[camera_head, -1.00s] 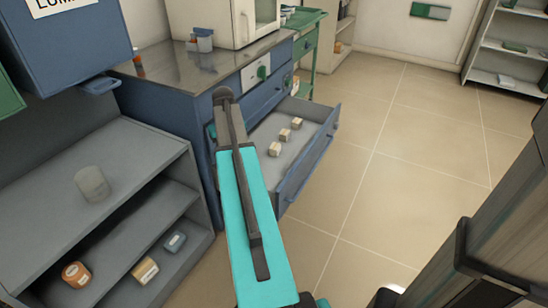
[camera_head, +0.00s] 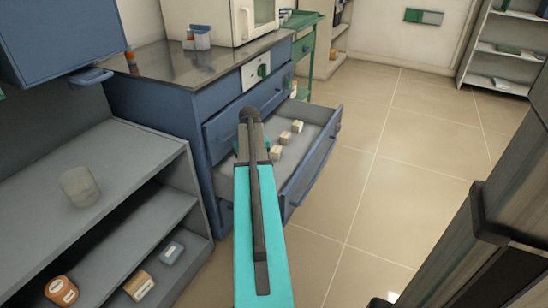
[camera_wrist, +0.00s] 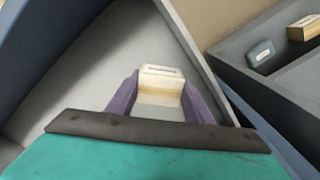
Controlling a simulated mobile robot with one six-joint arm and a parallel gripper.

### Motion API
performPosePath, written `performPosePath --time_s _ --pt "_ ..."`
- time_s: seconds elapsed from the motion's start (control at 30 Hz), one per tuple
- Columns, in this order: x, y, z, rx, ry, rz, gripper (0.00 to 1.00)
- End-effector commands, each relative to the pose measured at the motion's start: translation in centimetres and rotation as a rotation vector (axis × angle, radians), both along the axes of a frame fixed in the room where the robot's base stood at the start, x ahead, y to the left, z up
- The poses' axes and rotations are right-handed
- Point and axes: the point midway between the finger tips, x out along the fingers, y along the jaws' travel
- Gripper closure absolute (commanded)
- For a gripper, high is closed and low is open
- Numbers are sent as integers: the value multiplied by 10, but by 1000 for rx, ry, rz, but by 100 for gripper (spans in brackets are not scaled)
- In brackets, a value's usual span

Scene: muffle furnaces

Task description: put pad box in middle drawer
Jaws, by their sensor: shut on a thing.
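The pad box (camera_wrist: 162,76) is a small cream box with a dark label line, held between the purple fingers of my gripper (camera_wrist: 160,88) in the wrist view. In the head view my arm hides the gripper and the held box. The open drawer (camera_head: 313,165) is blue outside and grey inside. It sits below a shut top drawer (camera_head: 225,132), and a lower front shows partly under it. Three small cream boxes (camera_head: 284,138) stand in a row inside it. The end of my arm is over the drawer's left part in the head view.
A metal worktop (camera_head: 185,65) with a white furnace (camera_head: 215,20) lies above the drawers. A grey shelf unit (camera_head: 100,160) at left holds an orange jar (camera_head: 61,290), a tan box (camera_head: 139,285) and a blue box (camera_head: 171,252). Tiled floor (camera_head: 400,170) at right is clear.

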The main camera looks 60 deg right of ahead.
Motion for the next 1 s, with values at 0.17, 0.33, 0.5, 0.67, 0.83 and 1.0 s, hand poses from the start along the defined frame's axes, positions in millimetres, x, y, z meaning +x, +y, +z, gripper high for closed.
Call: performPosePath --time_s 0.17,0.33,0.5,0.67,0.83,1.0 --pt "-5 -4 -3 0 0 -8 76" --pt "-7 -6 -22 1 1 -11 76" --pt "-7 -6 -44 1 1 -11 76" --pt "-7 -6 -51 0 0 -12 76" --pt "-7 -6 -50 0 0 -12 76" --pt "-7 -6 -52 0 0 -12 76"
